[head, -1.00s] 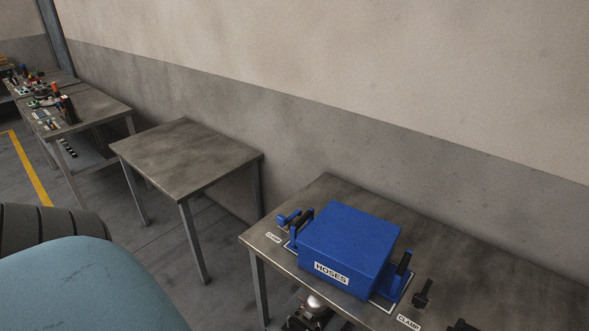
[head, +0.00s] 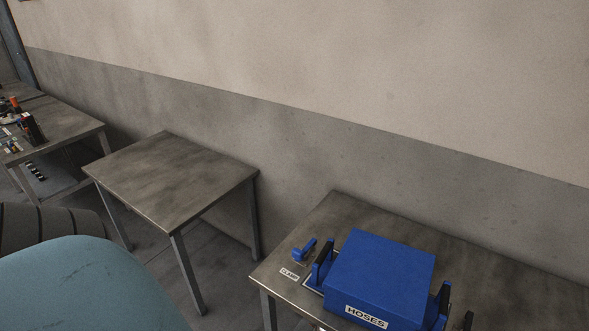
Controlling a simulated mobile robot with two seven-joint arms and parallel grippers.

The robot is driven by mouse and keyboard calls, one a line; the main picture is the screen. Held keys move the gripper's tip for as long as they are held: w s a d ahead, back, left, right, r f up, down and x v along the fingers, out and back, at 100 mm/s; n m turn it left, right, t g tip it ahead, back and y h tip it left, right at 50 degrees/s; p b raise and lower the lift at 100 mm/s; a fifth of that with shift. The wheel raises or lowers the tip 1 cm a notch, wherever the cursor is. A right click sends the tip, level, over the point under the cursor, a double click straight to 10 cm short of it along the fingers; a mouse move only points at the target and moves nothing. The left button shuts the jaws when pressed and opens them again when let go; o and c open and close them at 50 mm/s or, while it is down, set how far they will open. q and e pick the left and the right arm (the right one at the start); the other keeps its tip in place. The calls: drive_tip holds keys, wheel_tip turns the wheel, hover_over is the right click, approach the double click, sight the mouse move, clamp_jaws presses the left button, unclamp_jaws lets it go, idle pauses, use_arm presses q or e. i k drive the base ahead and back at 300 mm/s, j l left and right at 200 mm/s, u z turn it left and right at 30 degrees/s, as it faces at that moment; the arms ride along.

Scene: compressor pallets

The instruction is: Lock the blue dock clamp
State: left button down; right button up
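A small blue clamp (head: 304,250) stands on the near-right metal table, left of a blue box (head: 381,272) labelled HOSES. A white CLAMP label (head: 290,274) lies in front of the clamp. The box has upright blue handles with dark grips at its left and right ends, and sits on a pale-edged dock outline. The clamp and the box's left handle appear close together; I cannot tell whether they touch or whether the clamp is locked. Neither of my grippers is in view.
The metal table (head: 345,205) under the box has bare room behind it. An empty metal table (head: 172,172) stands to its left, with a floor gap between. A farther table (head: 65,122) at the left holds small items. A wall runs behind the tables.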

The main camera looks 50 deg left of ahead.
sight(298, 255)
drive_tip(key=j, duration=1.85)
